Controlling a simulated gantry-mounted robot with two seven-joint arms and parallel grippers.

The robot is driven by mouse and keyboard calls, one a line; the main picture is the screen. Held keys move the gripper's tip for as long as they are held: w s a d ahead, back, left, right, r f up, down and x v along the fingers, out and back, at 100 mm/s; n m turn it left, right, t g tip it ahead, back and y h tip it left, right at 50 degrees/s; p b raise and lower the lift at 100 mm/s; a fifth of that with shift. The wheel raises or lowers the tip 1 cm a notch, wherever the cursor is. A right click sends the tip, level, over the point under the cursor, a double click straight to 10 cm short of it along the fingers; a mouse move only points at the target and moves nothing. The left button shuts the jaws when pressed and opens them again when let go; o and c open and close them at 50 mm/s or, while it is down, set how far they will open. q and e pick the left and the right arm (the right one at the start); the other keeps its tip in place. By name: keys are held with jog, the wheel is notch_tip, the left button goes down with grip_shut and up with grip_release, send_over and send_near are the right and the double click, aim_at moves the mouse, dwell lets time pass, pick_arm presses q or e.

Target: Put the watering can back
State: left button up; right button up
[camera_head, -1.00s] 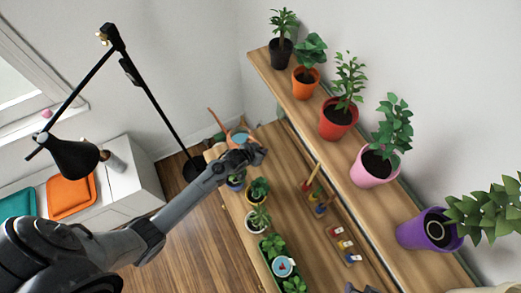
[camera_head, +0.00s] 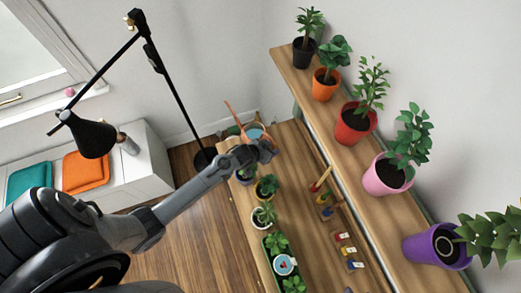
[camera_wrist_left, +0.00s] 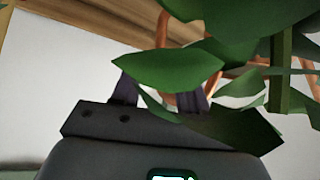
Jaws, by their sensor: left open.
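An orange watering can (camera_head: 256,131) with a blue opening stands at the far end of the lower wooden shelf in the head view. Its long spout points up and to the left. My left gripper (camera_head: 266,151) is open just in front of the can and partly hides its lower part. In the left wrist view, the open fingers (camera_wrist_left: 160,95) show behind large green leaves (camera_wrist_left: 200,68). Orange pieces show behind the leaves, but I cannot tell whether they belong to the can. My right gripper is not seen.
Potted plants (camera_head: 265,187) and a planter (camera_head: 276,244) line the lower shelf's left side, close under my left arm. Small tools (camera_head: 321,180) lie on its right side. Several pots, one red (camera_head: 355,124), stand on the upper shelf. A black lamp (camera_head: 88,136) stands at left.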

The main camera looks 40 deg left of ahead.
pick_arm(q)
jog(key=s+d+r+g, duration=0.2)
jog(key=s+r, duration=0.6)
jog(key=s, duration=0.4)
jog(key=s+d+r+m+g, duration=0.1)
jog(key=s+d+r+g, duration=0.2)
jog(key=s+r, duration=0.6)
jog(key=s, duration=0.4)
jog(key=shift+d+g+y, duration=0.3)
jog(key=shift+r+p, duration=0.15)
jog(key=shift+p, duration=0.2)
notch_tip(320, 180, up, 9)
jog(key=p, duration=0.8)
jog(key=shift+p, duration=0.35)
